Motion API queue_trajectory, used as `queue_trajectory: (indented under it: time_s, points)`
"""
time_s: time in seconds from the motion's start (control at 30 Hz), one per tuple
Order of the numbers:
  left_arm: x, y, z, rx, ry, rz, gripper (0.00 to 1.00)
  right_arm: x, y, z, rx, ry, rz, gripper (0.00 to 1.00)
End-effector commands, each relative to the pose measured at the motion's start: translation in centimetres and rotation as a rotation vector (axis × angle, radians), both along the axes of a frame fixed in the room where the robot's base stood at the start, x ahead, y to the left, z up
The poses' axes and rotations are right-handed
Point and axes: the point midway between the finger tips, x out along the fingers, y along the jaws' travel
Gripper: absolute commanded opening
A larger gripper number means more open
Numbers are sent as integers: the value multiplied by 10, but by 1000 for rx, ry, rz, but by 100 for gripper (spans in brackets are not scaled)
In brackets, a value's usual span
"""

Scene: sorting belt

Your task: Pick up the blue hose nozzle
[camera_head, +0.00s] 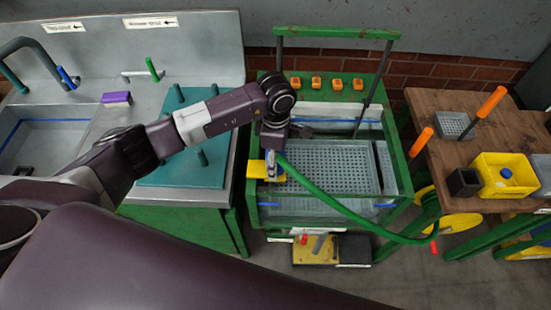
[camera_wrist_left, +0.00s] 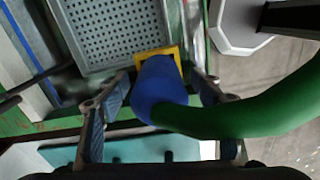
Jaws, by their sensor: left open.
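The blue hose nozzle (camera_wrist_left: 160,88) shows in the middle of the left wrist view, with the green hose (camera_wrist_left: 250,112) running from it to the right. It is at a yellow holder (camera_wrist_left: 172,53) on the edge of the wash basin. My left gripper (camera_wrist_left: 158,92) is open, with one finger on each side of the nozzle and visible gaps between. In the head view, my left gripper (camera_head: 273,150) is over the basin's left edge beside the yellow holder (camera_head: 257,169), and mostly hides the nozzle. My right gripper is not in view.
The basin holds a grey perforated tray (camera_head: 330,165) inside a green frame (camera_head: 390,150). The green hose crosses over it to the lower right. A teal mat (camera_head: 180,170) with pegs lies left. A wooden table (camera_head: 440,110) with a yellow bin (camera_head: 500,185) stands right.

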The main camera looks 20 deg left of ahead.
Motion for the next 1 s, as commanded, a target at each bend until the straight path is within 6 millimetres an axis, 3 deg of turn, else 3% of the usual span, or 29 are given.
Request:
queue_trajectory:
  time_s: [0.23,0.67,1.0]
  points:
    - [0,0,-2,0,-1,0,58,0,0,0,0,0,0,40]
    - [0,0,-1,0,-1,0,11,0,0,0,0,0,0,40]
    - [1,0,3,-1,-3,1,11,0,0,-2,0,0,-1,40]
